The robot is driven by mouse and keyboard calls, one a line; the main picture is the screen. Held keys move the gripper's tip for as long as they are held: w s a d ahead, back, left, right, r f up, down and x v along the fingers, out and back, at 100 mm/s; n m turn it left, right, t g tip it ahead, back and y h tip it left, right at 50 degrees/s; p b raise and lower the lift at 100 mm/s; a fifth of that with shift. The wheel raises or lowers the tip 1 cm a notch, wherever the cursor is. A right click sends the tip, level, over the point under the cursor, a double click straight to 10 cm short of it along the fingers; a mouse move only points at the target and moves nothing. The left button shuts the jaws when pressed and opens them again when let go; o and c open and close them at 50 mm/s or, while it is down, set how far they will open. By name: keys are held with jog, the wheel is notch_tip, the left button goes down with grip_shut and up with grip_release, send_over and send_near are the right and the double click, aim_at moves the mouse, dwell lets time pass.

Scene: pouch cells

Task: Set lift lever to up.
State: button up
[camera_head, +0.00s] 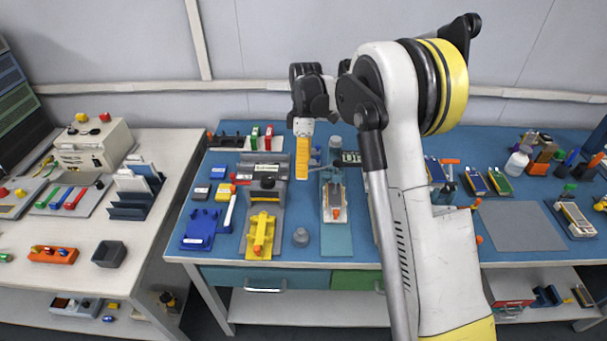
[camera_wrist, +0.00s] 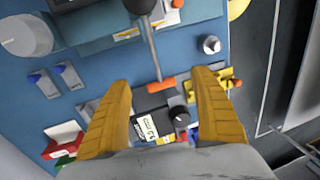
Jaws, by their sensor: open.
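A lever with a grey rod and an orange crossbar handle (camera_wrist: 161,85) shows in the wrist view. Its rod runs from a black round part (camera_wrist: 139,5) at the top edge down to the handle. I take it to be the lift lever; its exact tilt cannot be told. My gripper (camera_head: 303,160) is open and empty, pointing down above the blue table. In the wrist view the handle appears between my two yellow fingers, apart from both.
A black block with a white label (camera_wrist: 152,127) and a dark knob lies below the handle in the wrist view. A grey knob (camera_head: 301,237) and a yellow clamp (camera_head: 261,234) stand near the front edge. A grey cylinder (camera_wrist: 27,36) stands at the wrist view's left.

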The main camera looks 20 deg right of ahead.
jog(key=shift+s+a+f, duration=0.1)
jog(key=shift+s+f, duration=0.05)
jog(key=shift+f, duration=0.8)
jog(key=c, duration=1.6)
